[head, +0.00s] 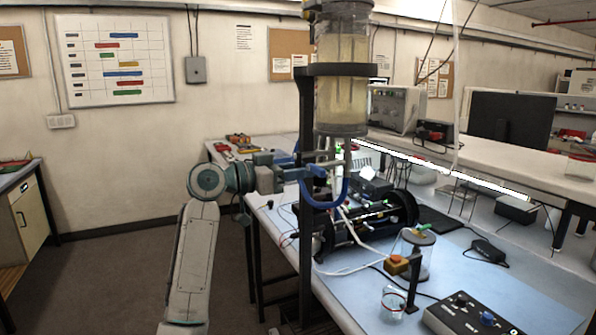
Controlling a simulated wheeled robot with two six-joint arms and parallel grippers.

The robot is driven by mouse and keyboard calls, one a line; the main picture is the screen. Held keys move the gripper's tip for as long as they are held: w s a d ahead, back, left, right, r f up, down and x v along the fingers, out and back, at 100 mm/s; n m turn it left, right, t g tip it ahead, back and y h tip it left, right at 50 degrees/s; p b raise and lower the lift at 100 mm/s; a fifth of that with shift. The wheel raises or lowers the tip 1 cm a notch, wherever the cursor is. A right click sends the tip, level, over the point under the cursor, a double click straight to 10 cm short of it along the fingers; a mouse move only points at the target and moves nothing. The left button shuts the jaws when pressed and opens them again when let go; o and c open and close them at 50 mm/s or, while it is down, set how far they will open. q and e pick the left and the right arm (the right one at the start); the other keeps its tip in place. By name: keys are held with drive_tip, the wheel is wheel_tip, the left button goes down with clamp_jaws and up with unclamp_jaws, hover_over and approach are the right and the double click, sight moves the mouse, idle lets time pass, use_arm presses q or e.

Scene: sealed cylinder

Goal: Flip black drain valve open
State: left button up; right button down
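A clear upright cylinder (341,95) of pale yellowish liquid hangs in a black ring bracket (350,70) on a black post. A narrow outlet fitting and a blue looped hose (341,190) are below it. My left gripper (325,168) reaches in from the left at the post and outlet, just under the cylinder. Its fingertips overlap the fittings, so I cannot tell whether they are open or touch anything. I cannot make out the black drain valve clearly among these parts. My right gripper is out of view.
A black-ended horizontal apparatus (366,223) stands on the blue bench behind the post. A glass beaker (393,302), a small stand with a jar (418,250) and a control box (470,315) are at the front right. Open floor lies left.

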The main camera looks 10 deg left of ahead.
use_arm(q)
drive_tip(key=shift+a, duration=0.1)
drive_tip(key=b+v, duration=0.4)
drive_tip(key=v, duration=0.6)
drive_tip(key=shift+s+a, duration=0.2)
drive_tip(key=shift+s, duration=0.1)
